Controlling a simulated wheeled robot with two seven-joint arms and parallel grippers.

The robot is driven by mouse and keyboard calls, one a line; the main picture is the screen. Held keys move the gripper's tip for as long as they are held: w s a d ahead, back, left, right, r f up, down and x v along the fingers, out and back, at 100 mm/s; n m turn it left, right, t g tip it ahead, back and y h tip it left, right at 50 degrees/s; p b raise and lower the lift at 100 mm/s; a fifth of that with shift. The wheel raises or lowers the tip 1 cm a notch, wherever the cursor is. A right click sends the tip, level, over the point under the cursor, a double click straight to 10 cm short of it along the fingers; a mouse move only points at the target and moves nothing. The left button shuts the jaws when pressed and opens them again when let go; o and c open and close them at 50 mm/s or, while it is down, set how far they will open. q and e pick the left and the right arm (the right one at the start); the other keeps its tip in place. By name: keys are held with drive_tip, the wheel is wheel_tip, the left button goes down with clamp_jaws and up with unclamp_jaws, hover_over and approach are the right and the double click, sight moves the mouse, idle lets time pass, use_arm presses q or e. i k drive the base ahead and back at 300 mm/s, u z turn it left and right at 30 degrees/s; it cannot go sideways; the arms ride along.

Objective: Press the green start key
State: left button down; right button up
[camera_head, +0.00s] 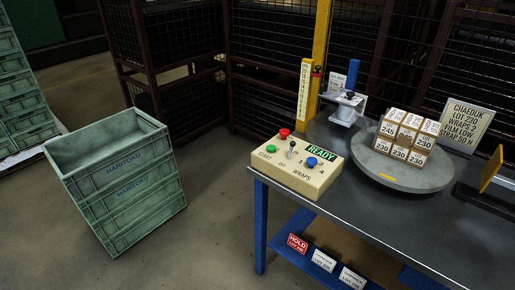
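The green start key (271,149) is a round button on the left of a cream control box (283,176), above the printed word START. The box sits on the near left corner of the dark workbench. A red button (284,133), a small lever (291,149) and a blue knob (311,162) share its top. A small display (321,152) on the box reads READY in green. Neither of my grippers shows in the head view, and nothing covers the green key.
A grey turntable (415,181) holds several labelled cartons (407,134). A yellow post (320,50) and a clamp-like fixture (347,108) stand behind the box. Stacked green crates (120,180) stand on the floor at left. The dark bench top (440,225) is bare in front.

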sight(271, 148)
drive_tip(key=i, duration=0.5)
drive_tip(key=z, duration=0.85)
